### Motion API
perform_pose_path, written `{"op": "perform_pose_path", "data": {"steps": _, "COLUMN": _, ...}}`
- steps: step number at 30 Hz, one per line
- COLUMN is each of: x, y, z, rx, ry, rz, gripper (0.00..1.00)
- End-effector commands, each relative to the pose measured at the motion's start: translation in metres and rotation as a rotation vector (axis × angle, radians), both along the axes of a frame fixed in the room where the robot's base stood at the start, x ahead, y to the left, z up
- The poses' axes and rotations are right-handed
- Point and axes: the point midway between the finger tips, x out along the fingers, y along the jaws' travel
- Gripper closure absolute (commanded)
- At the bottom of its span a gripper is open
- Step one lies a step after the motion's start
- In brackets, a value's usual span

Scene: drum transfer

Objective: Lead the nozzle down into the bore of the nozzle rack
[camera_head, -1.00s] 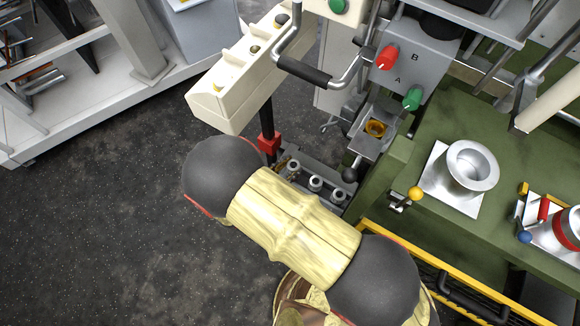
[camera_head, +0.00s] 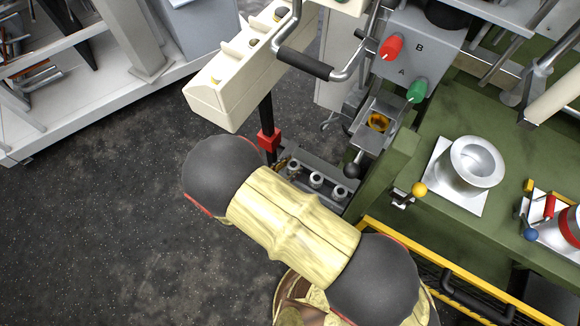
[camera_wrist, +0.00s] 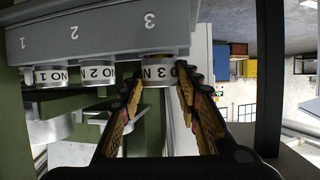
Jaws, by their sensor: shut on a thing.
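The nozzle rack (camera_wrist: 100,32) is a grey block with the numbers 1, 2 and 3, upside down in the wrist view. Nozzle NO 3 (camera_wrist: 158,73), a pale cylinder with a brownish rim at the rack side, is between the fingers of my gripper (camera_wrist: 160,85), which is shut on it. It lies at the rack face by the number 3; how deep it is in the bore cannot be told. Nozzles NO 1 (camera_wrist: 50,76) and NO 2 (camera_wrist: 97,74) sit in the rack.
A lever with a black ball (camera_head: 353,170) and a green table (camera_head: 470,120) are close right of the rack. A yellow rail (camera_head: 430,255) runs at the lower right. Open floor lies left.

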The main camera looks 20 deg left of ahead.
Motion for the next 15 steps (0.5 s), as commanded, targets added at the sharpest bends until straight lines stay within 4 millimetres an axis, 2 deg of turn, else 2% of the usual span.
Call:
{"op": "perform_pose_path", "data": {"steps": 9, "x": 0.0001, "y": 0.0001, "z": -0.0004, "rx": 0.0, "ry": 0.0, "rz": 0.0, "gripper": 0.94}}
{"op": "perform_pose_path", "data": {"steps": 10, "x": 0.0001, "y": 0.0001, "z": -0.0004, "rx": 0.0, "ry": 0.0, "rz": 0.0, "gripper": 0.66}}
{"op": "perform_pose_path", "data": {"steps": 15, "x": 0.0001, "y": 0.0001, "z": -0.0004, "rx": 0.0, "ry": 0.0, "rz": 0.0, "gripper": 0.56}}
